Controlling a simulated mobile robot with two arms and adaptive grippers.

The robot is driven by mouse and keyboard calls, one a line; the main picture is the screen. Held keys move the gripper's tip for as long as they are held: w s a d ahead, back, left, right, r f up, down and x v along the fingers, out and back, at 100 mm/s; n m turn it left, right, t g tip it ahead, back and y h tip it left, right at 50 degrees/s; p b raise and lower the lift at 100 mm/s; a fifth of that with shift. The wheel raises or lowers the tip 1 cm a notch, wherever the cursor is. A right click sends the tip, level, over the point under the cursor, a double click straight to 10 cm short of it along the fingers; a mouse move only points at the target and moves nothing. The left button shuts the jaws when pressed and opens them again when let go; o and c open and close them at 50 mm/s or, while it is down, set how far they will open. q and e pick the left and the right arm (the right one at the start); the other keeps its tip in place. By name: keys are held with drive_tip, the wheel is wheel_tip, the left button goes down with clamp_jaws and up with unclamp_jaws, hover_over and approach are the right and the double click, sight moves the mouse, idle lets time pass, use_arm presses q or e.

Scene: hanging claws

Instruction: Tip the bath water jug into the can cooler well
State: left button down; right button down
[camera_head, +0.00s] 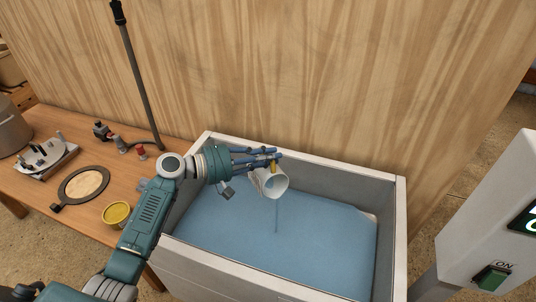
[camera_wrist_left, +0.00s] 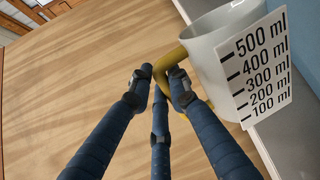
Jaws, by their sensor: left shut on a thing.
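The white jug (camera_head: 270,184) is tilted over the can cooler well (camera_head: 400,215), a white-rimmed box with blue water. A thin stream runs down from the jug into the water. My left gripper (camera_head: 272,156) is shut on the jug's yellow handle. In the left wrist view the jug (camera_wrist_left: 222,50) shows a white scale marked 100 to 500 ml, and the blue fingers of my left gripper (camera_wrist_left: 160,82) are at the handle (camera_wrist_left: 168,62). How much is left inside the jug is hidden. My right gripper is not in view.
A wooden table (camera_head: 40,198) on the left holds a yellow-rimmed dish (camera_head: 117,214), a round framed disc (camera_head: 84,184) and small fittings. A wood wall (camera_head: 300,70) stands behind the well. A white control box (camera_head: 495,215) with a green switch stands at right.

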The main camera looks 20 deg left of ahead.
use_arm(q)
drive_tip(key=shift+s+d, duration=0.1)
drive_tip(key=shift+s, duration=0.05)
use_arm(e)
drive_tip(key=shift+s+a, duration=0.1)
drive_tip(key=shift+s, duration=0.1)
use_arm(q)
drive_tip(key=shift+s+d+f+m, duration=0.2)
drive_tip(key=shift+f+m, duration=0.05)
drive_tip(key=shift+m, duration=0.05)
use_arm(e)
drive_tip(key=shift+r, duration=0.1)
use_arm(q)
drive_tip(key=shift+s+d+f, duration=0.1)
drive_tip(key=shift+s+d, duration=0.05)
drive_tip(key=shift+s, duration=0.05)
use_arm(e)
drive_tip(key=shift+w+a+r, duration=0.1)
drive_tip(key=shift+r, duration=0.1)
